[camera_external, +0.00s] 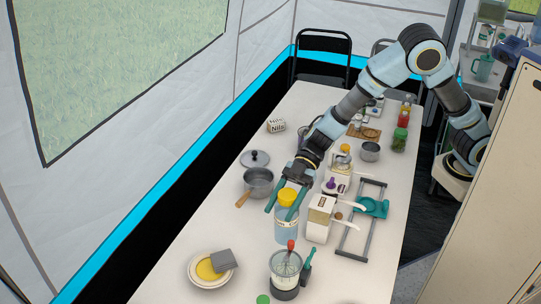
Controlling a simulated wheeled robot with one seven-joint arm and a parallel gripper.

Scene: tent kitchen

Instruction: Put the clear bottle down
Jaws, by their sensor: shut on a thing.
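The clear bottle (287,234) has a yellow lid and a pale label. It stands upright over the near middle of the white table (345,275). My gripper (280,212) reaches down from the far side and is shut on the bottle's upper part, with its teal fingers at the sides. I cannot tell whether the bottle's base touches the table or hangs just above it.
A white box (319,219) stands close right of the bottle, with a grey rack (361,222) beyond.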

